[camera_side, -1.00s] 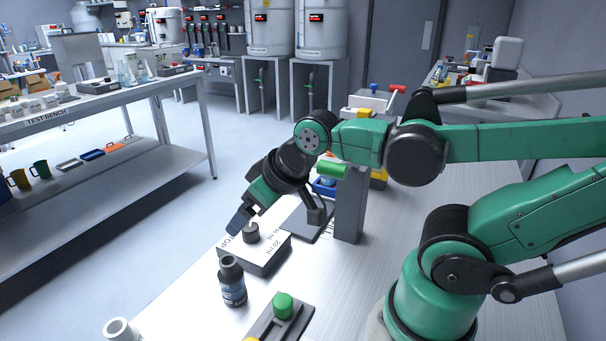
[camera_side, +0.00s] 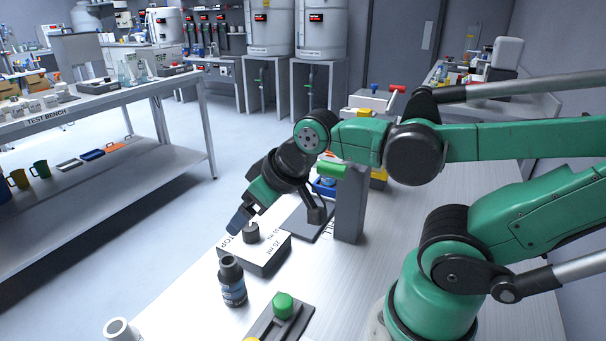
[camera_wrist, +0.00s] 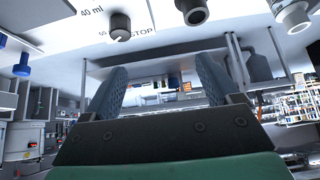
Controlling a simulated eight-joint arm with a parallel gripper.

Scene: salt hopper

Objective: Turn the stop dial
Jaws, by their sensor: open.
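The stop dial (camera_side: 251,233) is a small dark grey knob on top of a low white box (camera_side: 262,256) marked "STOP" and with ml figures. In the wrist view the dial (camera_wrist: 119,27) shows near the top edge, with "40 ml", "60" and "STOP" printed around it. My gripper (camera_side: 240,219) is beside and slightly above the dial in the side view, tilted down. In the wrist view my gripper (camera_wrist: 160,82) has its two blue fingers spread apart with nothing between them. The dial lies outside the space between the fingers.
A dark bottle (camera_side: 231,281) stands close in front of the box. A green knob (camera_side: 283,306) on a grey plate sits nearer the camera. A grey post (camera_side: 349,205) stands behind the box to the right. The tabletop (camera_side: 345,285) is clear on the right.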

